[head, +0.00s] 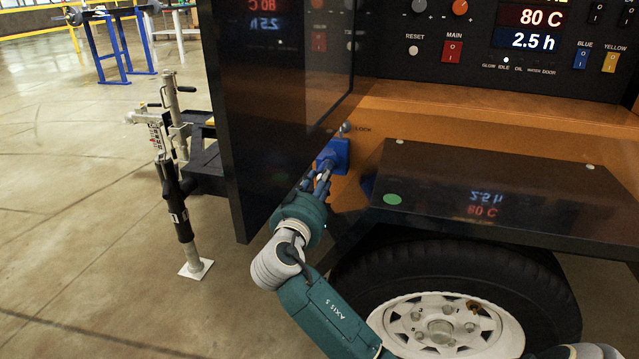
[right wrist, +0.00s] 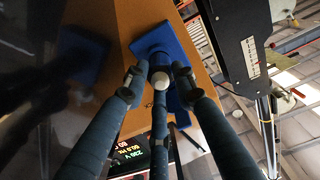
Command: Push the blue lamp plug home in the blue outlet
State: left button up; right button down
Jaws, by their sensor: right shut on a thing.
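The blue outlet (head: 340,150) is on the orange side of the trailer, below the LOCK label and beside the dark door. In the right wrist view its blue plate (right wrist: 148,43) lies straight ahead of my fingers. My right gripper (head: 320,183) is at the outlet, its fingers closed around the blue lamp plug (right wrist: 160,62). The fingers show in the right wrist view (right wrist: 158,80), with the plug's round body between them. The plug lines up with the outlet; its contact end is hidden, so I cannot tell how deep it sits. My left gripper is out of view.
The dark open door (head: 268,110) hangs close on the left of my right gripper. A dark fender (head: 500,200) with a green dot and a wheel (head: 445,320) stand close on the right. The control panel (head: 450,25) is above. Open floor (head: 90,220) lies left.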

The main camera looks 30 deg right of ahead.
jog(key=shift+w+d, duration=0.2)
jog(key=c, duration=1.3)
grip_release()
jog(key=shift+c, duration=0.2)
jog(key=v, duration=1.2)
jog(key=shift+s, duration=0.1)
